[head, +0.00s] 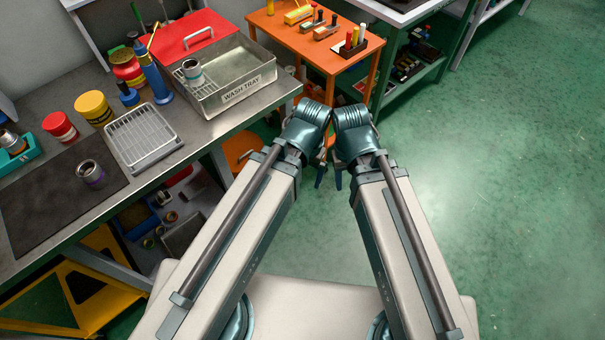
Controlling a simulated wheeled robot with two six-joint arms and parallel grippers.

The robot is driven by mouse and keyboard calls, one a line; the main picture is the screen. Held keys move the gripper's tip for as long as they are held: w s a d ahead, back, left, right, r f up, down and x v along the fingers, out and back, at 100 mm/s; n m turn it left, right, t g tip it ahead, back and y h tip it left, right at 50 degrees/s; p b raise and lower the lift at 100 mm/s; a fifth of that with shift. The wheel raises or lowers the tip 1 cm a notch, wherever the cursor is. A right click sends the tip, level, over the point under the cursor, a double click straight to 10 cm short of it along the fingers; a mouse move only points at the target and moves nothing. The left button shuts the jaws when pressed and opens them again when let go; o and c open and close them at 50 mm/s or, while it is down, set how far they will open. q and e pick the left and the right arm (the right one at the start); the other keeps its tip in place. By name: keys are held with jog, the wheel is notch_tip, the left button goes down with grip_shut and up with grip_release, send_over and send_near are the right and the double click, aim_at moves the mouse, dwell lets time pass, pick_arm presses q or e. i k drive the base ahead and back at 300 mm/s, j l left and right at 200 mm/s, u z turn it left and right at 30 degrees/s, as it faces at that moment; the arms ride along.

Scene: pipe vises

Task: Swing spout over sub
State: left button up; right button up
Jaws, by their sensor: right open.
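A metal sub (192,72), a short ringed cylinder, stands upright on the rack at the left end of the wash tray (235,82). A blue upright body (152,78) stands just left of the tray, with a thin brass-coloured piece (153,37) at its top. This may be the spout; I cannot tell clearly which way it points. A second ringed cylinder with a purple band (90,173) stands on the dark mat. My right gripper (338,180) is open, hanging beyond the bench's right edge, away from the tray. My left gripper (319,177) hangs beside it, mostly hidden by its arm.
A white drying rack (143,137), yellow jar (93,107), red jar (60,127) and teal holder (17,150) stand on the bench. A red toolbox lid (190,37) lies behind the tray. An orange table (320,48) stands beyond. The green floor (500,200) at right is clear.

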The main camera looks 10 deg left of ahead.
aim_at(146, 59)
jog(key=u, duration=1.25)
